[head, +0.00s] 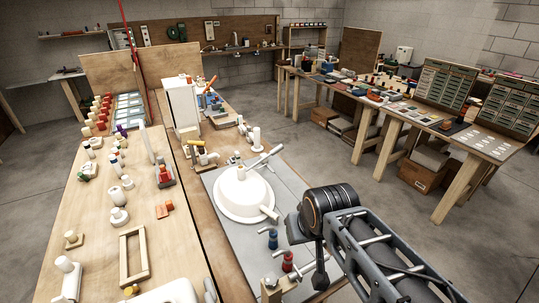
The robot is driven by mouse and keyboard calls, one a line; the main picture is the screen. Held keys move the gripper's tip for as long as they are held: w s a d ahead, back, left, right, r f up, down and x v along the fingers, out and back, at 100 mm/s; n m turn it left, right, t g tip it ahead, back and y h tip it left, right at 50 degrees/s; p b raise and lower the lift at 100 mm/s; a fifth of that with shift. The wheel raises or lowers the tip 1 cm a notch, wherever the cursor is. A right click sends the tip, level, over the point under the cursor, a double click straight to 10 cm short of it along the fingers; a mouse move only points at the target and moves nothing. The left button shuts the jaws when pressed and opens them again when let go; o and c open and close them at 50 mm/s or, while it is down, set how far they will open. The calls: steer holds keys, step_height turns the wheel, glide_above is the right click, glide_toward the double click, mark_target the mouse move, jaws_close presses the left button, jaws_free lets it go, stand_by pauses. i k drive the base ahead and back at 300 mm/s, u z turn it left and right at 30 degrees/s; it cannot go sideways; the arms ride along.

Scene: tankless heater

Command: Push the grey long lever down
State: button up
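A white upright box (182,103), which looks like the heater, stands on the wooden bench at the centre left, with small coloured valves (211,99) beside it. Nearer, a white round tank (241,193) sits on a grey plate. A pale grey bar (266,157) projects at the tank's far right. I cannot tell for sure which part is the grey long lever. My arm reaches in from the lower right, to the right of the tank. Its dark end (320,268) points down near the plate's front right; the fingertips are too unclear to tell open from shut.
Blue (272,238) and red (287,261) valve handles stand close to my arm's end. A light wooden bench (110,230) with pegs and a frame lies left. A long table (395,105) with boards stands at the back right. The concrete floor between is clear.

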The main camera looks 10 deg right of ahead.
mark_target(273, 152)
steer(key=k, duration=1)
steer(key=z, duration=1.4)
steer(key=i, duration=5.35)
steer(key=u, duration=4.65)
steer(key=i, duration=1.15)
steer(key=u, duration=0.05)
